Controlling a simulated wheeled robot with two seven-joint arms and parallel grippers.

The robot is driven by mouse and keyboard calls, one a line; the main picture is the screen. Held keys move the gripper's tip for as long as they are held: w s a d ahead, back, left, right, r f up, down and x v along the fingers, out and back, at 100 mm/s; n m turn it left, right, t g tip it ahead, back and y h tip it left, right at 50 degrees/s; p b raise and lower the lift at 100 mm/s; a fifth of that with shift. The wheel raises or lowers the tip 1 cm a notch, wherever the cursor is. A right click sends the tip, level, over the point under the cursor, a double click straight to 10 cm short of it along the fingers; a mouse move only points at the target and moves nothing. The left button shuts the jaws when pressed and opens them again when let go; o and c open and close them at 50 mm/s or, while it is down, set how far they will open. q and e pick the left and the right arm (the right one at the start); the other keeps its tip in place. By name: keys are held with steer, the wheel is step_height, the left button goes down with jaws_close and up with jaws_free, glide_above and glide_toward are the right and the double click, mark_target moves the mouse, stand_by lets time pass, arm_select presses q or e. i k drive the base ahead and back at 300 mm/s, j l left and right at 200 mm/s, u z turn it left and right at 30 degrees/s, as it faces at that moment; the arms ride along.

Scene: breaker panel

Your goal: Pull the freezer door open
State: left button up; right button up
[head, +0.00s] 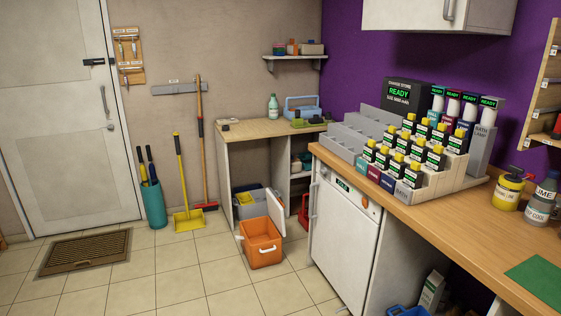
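A white under-counter appliance, which looks like the freezer, stands below the wooden counter right of centre in the head view. Its front door (341,246) looks shut, flush with the cabinet. A vertical handle (313,203) runs along the door's left edge. A small control strip (343,186) with a green display sits above the door panel, with a small orange spot to its right. Neither of my grippers is in view.
An orange bin (261,246) with a raised white lid stands on the floor left of the freezer. The counter (440,212) carries a stepped rack of black boxes. Tiled floor (190,273) is clear at the front left.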

mark_target(345, 240)
steer(key=i+j+z, duration=0.2)
steer(key=i, duration=0.45)
steer(key=i+j+z, duration=0.2)
steer(key=i, duration=0.5)
steer(key=i+j+z, duration=0.15)
steer(key=i+z, duration=0.25)
steer(key=i+j+z, duration=0.8)
steer(key=k+l, duration=0.05)
steer(key=l, duration=0.05)
